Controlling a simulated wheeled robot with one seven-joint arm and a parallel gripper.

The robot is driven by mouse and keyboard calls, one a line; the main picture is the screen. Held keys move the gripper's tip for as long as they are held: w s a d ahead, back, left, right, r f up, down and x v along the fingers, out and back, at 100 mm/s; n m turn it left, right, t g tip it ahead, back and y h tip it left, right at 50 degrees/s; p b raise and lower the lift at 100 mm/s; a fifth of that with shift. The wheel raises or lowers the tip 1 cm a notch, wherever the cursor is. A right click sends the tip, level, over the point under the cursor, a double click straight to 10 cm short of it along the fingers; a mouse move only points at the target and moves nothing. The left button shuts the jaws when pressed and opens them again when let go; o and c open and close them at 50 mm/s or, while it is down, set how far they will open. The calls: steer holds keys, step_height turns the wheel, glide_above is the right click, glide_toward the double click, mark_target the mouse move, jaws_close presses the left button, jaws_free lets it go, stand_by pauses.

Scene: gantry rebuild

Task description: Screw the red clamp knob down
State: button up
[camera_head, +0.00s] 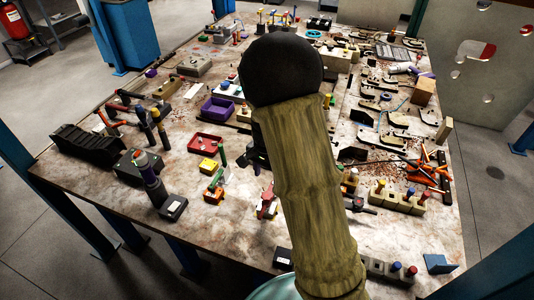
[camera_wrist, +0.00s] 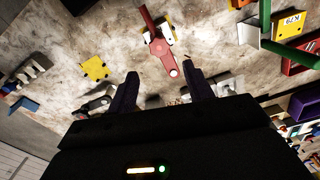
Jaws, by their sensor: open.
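A red clamp-like piece (camera_wrist: 159,46) with a red bar on a pale base lies ahead of my fingers in the wrist view. A red piece also shows in the head view (camera_head: 267,205), left of my arm; I cannot tell which part is the knob. My gripper (camera_wrist: 160,84) is open, with its two dark fingers apart and nothing seen between them. The red piece is beyond the fingertips, with no contact visible. In the head view my arm hides most of the gripper and part of the table.
The crowded worktable holds a red tray (camera_head: 205,143), a purple bin (camera_head: 217,110) and a black-based upright tool (camera_head: 152,181) at left. A yellow plate (camera_wrist: 95,68) lies left of my fingers. Some front tabletop is bare.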

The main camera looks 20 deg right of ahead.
step_height(320, 180, up, 9)
steer(key=shift+b, duration=0.3)
stand_by(0.4)
steer(key=s+f+n+t, duration=0.2)
steer(key=s+n, duration=0.7)
steer(key=s, duration=0.5)
steer(key=shift+s+a+f+n+t, duration=0.2)
steer(key=shift+s+f+n+t, duration=0.1)
steer(key=shift+s+n, duration=0.1)
steer(key=shift+w, duration=0.15)
